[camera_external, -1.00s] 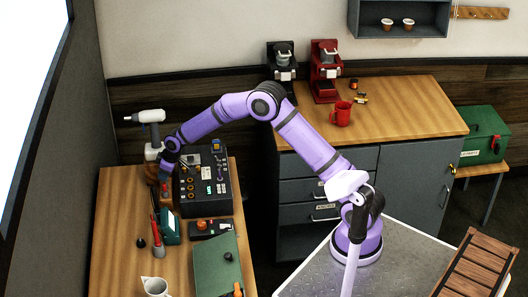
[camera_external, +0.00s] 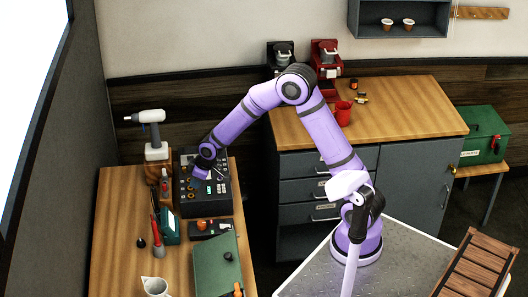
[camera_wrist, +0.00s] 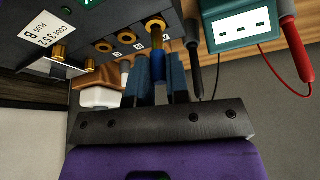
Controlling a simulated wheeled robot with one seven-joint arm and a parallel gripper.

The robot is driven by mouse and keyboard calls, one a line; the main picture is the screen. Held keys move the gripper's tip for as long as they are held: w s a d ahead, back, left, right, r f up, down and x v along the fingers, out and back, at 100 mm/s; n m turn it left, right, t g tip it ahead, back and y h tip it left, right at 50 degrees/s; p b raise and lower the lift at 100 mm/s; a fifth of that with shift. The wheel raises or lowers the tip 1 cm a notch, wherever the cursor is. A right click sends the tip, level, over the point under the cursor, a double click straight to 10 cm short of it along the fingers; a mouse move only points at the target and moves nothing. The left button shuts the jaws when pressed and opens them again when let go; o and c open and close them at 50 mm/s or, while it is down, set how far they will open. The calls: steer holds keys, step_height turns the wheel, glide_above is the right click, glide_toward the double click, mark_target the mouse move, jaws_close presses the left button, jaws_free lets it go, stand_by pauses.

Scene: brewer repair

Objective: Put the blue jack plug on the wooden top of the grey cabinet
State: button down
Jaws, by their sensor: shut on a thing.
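The blue jack plug (camera_wrist: 158,67) is between the fingers of my gripper (camera_wrist: 161,72) in the wrist view, with its gold end toward the row of brass sockets on the black panel box (camera_external: 212,206). I cannot tell whether its tip is still inside a socket. In the external view my arm's end is over the left part of the panel box, and the plug and fingers are hidden there. The wooden top (camera_external: 400,108) of the grey cabinet (camera_external: 405,180) is at the back right, away from my gripper.
A red mug (camera_external: 343,113), small items and two brewers, one black and one red (camera_external: 325,54), stand on the cabinet top. Its right part is bare. A cordless driver (camera_external: 152,130), a teal meter (camera_wrist: 240,24) with probes and a green case (camera_external: 216,268) are on the workbench.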

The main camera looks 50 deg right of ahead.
steer(key=shift+s, duration=0.3)
